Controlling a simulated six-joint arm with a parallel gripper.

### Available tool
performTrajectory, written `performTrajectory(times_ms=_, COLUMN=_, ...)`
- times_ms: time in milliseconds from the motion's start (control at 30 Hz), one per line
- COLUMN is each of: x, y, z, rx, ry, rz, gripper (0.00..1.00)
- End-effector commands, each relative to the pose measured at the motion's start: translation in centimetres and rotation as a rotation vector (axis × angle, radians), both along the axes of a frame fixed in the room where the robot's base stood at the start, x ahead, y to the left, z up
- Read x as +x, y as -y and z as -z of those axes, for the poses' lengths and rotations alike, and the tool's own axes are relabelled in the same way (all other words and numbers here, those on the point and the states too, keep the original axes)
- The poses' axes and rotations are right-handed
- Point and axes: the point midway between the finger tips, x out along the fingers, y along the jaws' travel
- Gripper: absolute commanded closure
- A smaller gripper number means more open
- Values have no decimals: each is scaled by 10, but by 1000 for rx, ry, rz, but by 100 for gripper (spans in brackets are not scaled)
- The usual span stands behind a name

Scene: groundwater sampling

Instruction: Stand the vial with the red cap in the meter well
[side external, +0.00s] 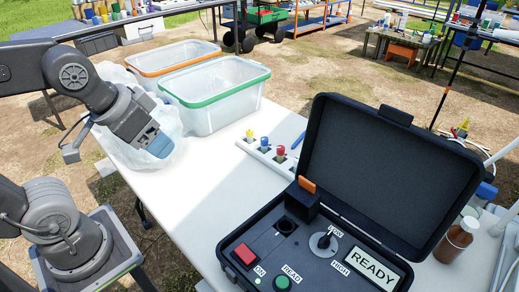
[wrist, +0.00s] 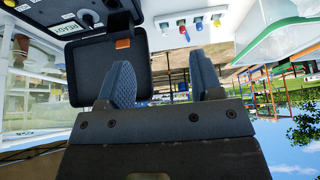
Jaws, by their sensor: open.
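The vial with the red cap (side external: 280,151) stands in a white rack (side external: 254,151) with other capped vials. Its red cap also shows in the wrist view (wrist: 183,28). The meter is an open black case; its well (side external: 286,226) is a dark round opening in the panel, with nothing seen standing in it. My gripper (side external: 158,143) is at the left end of the table, beside a clear plastic bag and well apart from the rack. In the wrist view its two fingers (wrist: 166,78) are spread with nothing between them.
A green-rimmed clear bin (side external: 215,95) and an orange-rimmed one stand behind my gripper. The meter's raised lid (side external: 395,160) stands tall right of the rack. A brown bottle (side external: 457,240) is at the right. The white table between bag and meter is clear.

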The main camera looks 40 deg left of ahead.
Motion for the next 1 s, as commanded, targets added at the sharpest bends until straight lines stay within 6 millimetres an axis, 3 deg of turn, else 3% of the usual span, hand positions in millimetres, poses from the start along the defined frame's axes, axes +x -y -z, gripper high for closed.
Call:
performTrajectory(times_ms=167, x=4, y=0, z=-2, rx=-1, ry=-1, rz=-5, gripper=40)
performTrajectory(times_ms=333, x=39, y=-4, z=-13, rx=-4, ry=-21, rz=-60, gripper=40)
performTrajectory(times_ms=533, x=118, y=-10, z=-19, rx=-8, ry=-46, rz=-179, gripper=40)
performTrajectory(times_ms=667, x=173, y=-15, z=-9, rx=-9, ry=-58, rz=-256, gripper=40)
performTrajectory(times_ms=867, x=256, y=-19, z=29, rx=-12, ry=-70, rz=-369, gripper=40)
performTrajectory(times_ms=1000, x=308, y=-22, z=72, rx=-14, ry=-73, rz=-445, gripper=40)
